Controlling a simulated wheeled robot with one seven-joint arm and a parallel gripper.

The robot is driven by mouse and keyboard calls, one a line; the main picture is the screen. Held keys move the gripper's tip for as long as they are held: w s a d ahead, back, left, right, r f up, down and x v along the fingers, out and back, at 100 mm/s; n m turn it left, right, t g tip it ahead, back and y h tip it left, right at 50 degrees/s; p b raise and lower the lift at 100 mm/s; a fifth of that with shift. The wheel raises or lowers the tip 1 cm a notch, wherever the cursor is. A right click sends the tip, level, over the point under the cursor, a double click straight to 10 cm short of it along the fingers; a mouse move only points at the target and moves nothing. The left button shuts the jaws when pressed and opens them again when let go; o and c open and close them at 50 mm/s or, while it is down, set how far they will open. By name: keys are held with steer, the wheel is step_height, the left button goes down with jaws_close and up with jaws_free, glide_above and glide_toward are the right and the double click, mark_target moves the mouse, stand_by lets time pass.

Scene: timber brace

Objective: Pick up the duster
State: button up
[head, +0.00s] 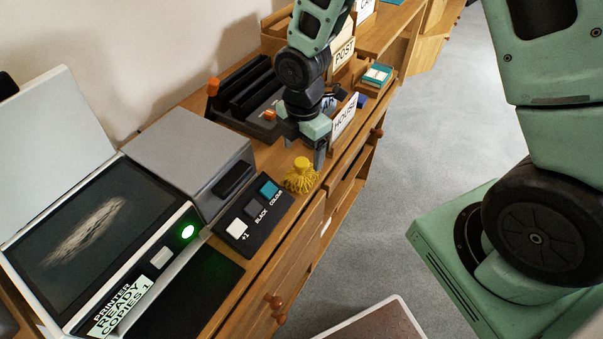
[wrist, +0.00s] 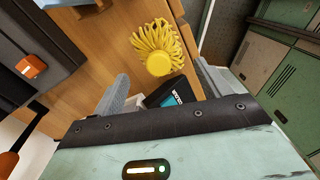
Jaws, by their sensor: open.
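The duster is a yellow, mop-like bundle of strands with a round yellow knob on top. In the head view the duster (head: 301,177) stands on the wooden counter, just behind the black button panel. My gripper (head: 306,150) is above and close behind it, pointing down. In the wrist view the duster (wrist: 159,48) lies beyond the fingertips, between their lines. My gripper (wrist: 160,85) is open there, with a grey finger on each side and nothing between them. Whether a finger touches the strands cannot be told.
A black panel (head: 253,219) with white, black and teal buttons lies in front of the duster. A grey printer (head: 190,160) and open scanner stand left. A black tray (head: 245,95) and wooden letter boxes labelled POST (head: 345,53) and HOUSE (head: 344,119) stand behind. Floor (head: 420,110) right is clear.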

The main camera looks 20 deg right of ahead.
mark_target(301, 163)
steer(key=f, duration=0.7)
steer(key=shift+a+f, duration=0.2)
steer(key=shift+a, duration=0.05)
steer(key=c, duration=1.1)
